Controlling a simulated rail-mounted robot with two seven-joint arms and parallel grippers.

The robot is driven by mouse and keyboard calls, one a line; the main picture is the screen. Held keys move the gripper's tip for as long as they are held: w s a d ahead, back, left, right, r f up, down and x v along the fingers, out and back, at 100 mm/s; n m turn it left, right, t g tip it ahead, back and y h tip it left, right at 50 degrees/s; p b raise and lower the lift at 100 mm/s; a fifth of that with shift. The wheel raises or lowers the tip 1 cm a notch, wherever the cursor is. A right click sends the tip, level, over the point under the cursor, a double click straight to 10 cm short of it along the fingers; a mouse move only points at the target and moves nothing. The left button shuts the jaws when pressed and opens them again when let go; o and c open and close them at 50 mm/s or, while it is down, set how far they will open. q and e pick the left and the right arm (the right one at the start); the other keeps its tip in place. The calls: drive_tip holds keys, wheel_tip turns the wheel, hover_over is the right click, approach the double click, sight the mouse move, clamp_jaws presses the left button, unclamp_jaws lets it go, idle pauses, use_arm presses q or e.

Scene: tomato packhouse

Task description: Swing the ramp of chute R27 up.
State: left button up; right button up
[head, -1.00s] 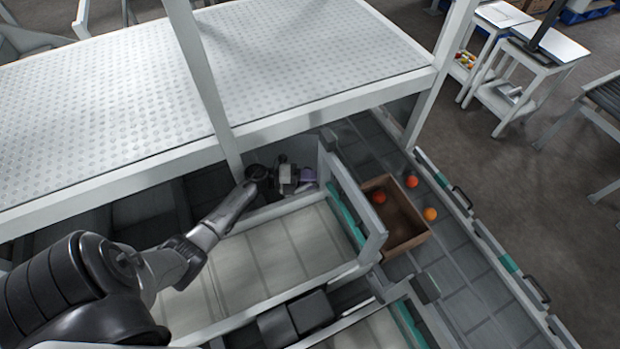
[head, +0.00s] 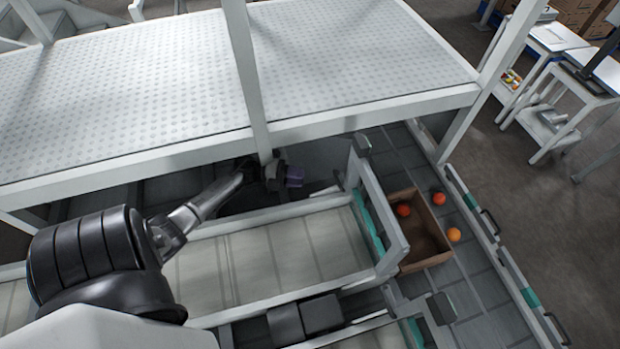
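No R27 label is readable, so I cannot tell which chute is R27. A chute with a pale, seamed floor (head: 280,248) runs across the middle, below the white perforated deck. At its right end stand a white-framed panel (head: 385,215) and a teal strip (head: 367,228). My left gripper (head: 293,177) is under the deck's front edge, beside the white post and behind the chute's far side wall. It is apart from the end panel. A small purple piece shows at its tip; whether the fingers are open or shut is unclear. My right gripper is out of view.
A brown box (head: 432,257) holding a red tomato (head: 403,210) sits on the grey conveyor (head: 475,285). Another red tomato (head: 438,198) and an orange one (head: 453,235) lie beside it. The white post (head: 249,85) and deck (head: 350,55) crowd my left arm.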

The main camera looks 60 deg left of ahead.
use_arm(q)
drive_tip(key=shift+s+a+r, duration=0.1)
drive_tip(key=shift+s+a, duration=0.35)
drive_tip(key=shift+s, duration=0.05)
idle(0.4)
